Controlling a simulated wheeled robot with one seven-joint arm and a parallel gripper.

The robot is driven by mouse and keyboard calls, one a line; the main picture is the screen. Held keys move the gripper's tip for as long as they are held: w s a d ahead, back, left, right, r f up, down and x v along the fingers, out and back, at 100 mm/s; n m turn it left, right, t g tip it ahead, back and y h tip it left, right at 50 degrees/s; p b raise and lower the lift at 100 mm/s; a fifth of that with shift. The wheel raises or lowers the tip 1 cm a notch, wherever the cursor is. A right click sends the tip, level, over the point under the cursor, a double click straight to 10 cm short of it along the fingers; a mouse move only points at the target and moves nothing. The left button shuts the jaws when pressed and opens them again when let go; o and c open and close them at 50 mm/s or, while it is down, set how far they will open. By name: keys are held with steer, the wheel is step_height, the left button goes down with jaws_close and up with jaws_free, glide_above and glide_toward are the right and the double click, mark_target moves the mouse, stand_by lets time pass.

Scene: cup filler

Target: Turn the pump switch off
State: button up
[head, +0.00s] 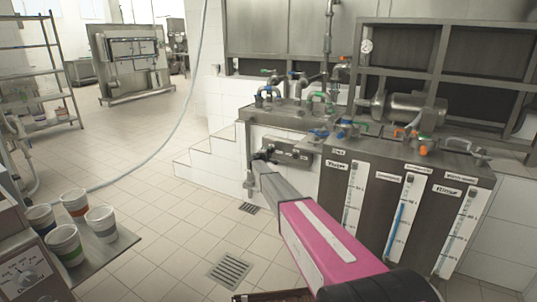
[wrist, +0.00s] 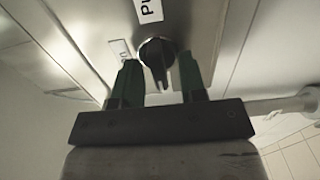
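The pump switch is a round black knob (wrist: 156,52) with a narrow grip, on a metal panel under a white label starting "PU"; a small label left of it shows an "n". In the wrist view the grip points down towards my gripper. My gripper (wrist: 160,66) is open, its two green fingers on either side of the knob, with gaps beside the grip. Whether a finger touches the knob's rim I cannot tell. In the head view my gripper (head: 262,156) is at the front of a grey switch box (head: 290,148); the knob is hidden there.
Right of the box stands a dark cabinet (head: 338,170) with level gauges, pipes and coloured valves. At lower left, several cups (head: 64,243) stand on a metal shelf. A hose (head: 165,140) hangs on the left. The tiled floor between is clear, with drain grates (head: 229,270).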

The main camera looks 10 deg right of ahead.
steer(key=v, duration=1)
steer(key=shift+s+a, duration=0.2)
steer(key=shift+s, duration=0.1)
steer(key=shift+s, duration=0.1)
